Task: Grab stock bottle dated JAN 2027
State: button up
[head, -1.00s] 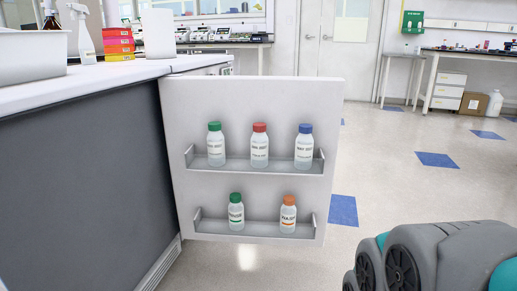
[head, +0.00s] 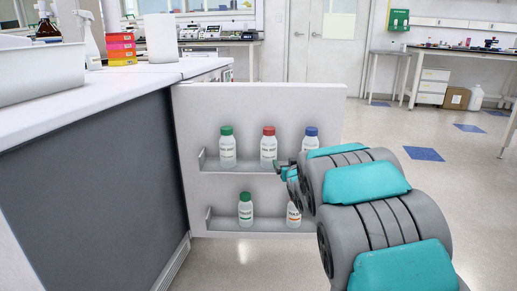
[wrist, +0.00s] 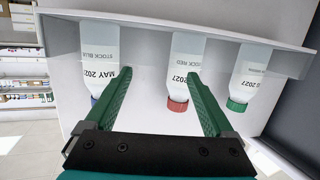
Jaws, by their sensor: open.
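Three stock bottles stand on the upper door shelf: green-capped (head: 228,150), red-capped (head: 269,150) and blue-capped (head: 310,139), the last partly hidden by my arm. The wrist view shows them upside down. There the blue-capped bottle (wrist: 98,50) reads "STOCK BLUE" and "MAY 2027". The red-capped bottle (wrist: 180,98) shows "2027"; its month is hidden or unreadable. The green-capped bottle (wrist: 248,75) also shows "2027", its month not clearly readable. My gripper (wrist: 160,74) is open and empty, in front of the shelf. Its right finger overlaps the red-capped bottle in view.
The open white door (head: 305,105) has a lower shelf with a green-capped bottle (head: 245,210) and an orange-labelled bottle (head: 293,215) partly behind my arm. A bench (head: 60,112) stands at left.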

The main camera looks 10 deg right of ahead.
aim_at(269, 144)
jog(key=w+a, duration=0.1)
jog(key=w+a+r+t+y, duration=0.1)
jog(key=w+a+r+t, duration=0.1)
jog(key=shift+w+a+r+n+y, duration=0.15)
jog(key=shift+w+a+n+y, duration=0.1)
jog(key=shift+a+n+y, duration=0.15)
jog(key=shift+w+a+r, duration=0.1)
jog(key=shift+w+r, duration=0.05)
jog(key=shift+w, duration=0.5)
jog(key=shift+w+a+f, duration=0.1)
jog(key=shift+w+a, duration=0.05)
jog(key=shift+w, duration=0.9)
jog(key=shift+w+a+f, duration=0.1)
jog(key=shift+w+a, duration=0.05)
jog(key=shift+w, duration=0.85)
jog(key=shift+w+a, duration=0.15)
jog(key=shift+w, duration=0.9)
jog(key=shift+c, duration=0.2)
grip_shut()
